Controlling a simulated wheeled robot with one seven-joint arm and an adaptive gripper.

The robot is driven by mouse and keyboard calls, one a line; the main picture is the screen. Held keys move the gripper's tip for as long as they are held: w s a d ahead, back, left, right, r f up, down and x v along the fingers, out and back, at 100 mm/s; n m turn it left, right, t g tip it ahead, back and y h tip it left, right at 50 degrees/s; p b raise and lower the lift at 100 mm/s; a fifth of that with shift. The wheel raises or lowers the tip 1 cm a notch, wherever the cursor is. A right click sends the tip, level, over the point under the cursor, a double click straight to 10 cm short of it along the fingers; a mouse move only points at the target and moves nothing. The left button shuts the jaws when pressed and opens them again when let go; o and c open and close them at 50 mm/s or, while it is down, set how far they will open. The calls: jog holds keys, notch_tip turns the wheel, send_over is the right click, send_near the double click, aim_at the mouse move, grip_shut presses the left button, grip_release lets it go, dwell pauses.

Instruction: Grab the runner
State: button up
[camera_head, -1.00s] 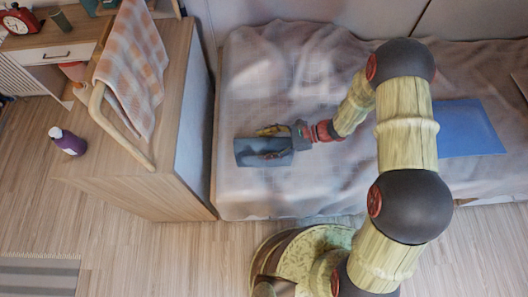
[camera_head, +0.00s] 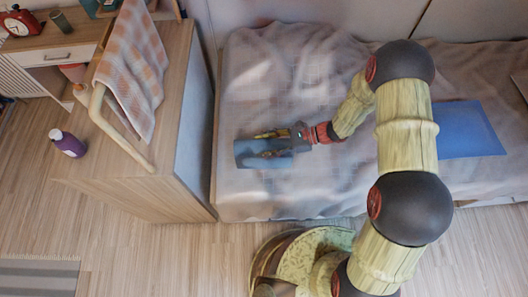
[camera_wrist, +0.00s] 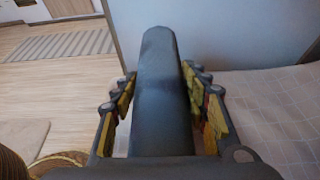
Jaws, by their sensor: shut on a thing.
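The blue-grey piece (camera_head: 262,154) held at my gripper appears to be the runner. It lies at the near left part of the bed in the head view. In the wrist view the runner (camera_wrist: 160,75) is a dark, long, smooth piece with a rounded far end, running away between the fingers. My gripper (camera_head: 270,142) reaches it from the right. In the wrist view my gripper (camera_wrist: 162,95) has one yellow-and-black finger on each side of it and is shut on it. Whether the runner still touches the sheet cannot be told.
The bed (camera_head: 300,75) has a rumpled pale sheet. A flat blue sheet (camera_head: 468,128) lies on its right. A wooden cabinet (camera_head: 125,185) stands close on the left, with a checked cloth (camera_head: 135,70) and a purple bottle (camera_head: 68,143) near it. A striped rug (camera_head: 38,278) lies on the floor.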

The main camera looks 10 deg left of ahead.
jog(key=c, duration=0.6)
jog(key=shift+o, duration=0.2)
jog(key=shift+r, duration=0.1)
